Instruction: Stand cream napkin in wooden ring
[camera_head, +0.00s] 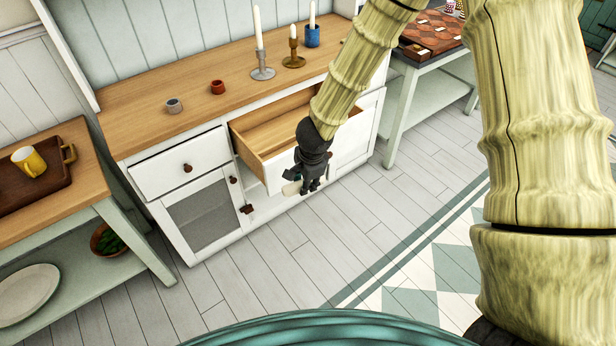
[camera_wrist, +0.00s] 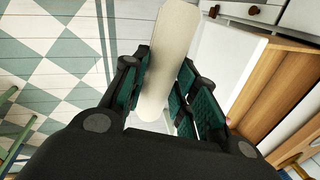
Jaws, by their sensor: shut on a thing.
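The cream napkin (camera_wrist: 170,55) is a long, round-ended roll. It lies between the finger pads of my gripper (camera_wrist: 165,88) in the wrist view, and my gripper is shut on it. In the head view my gripper (camera_head: 309,178) hangs in front of the open drawer, and a pale end of the napkin (camera_head: 291,188) shows beside it. A small reddish-brown ring (camera_head: 217,87) stands on the wooden counter and looks like the wooden ring. It is empty and apart from my gripper, up and to the left.
A grey ring (camera_head: 174,105) stands left of the reddish-brown one. The open drawer (camera_head: 265,128) juts out below the counter. A yellow mug (camera_head: 30,162) sits on a tray at left.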

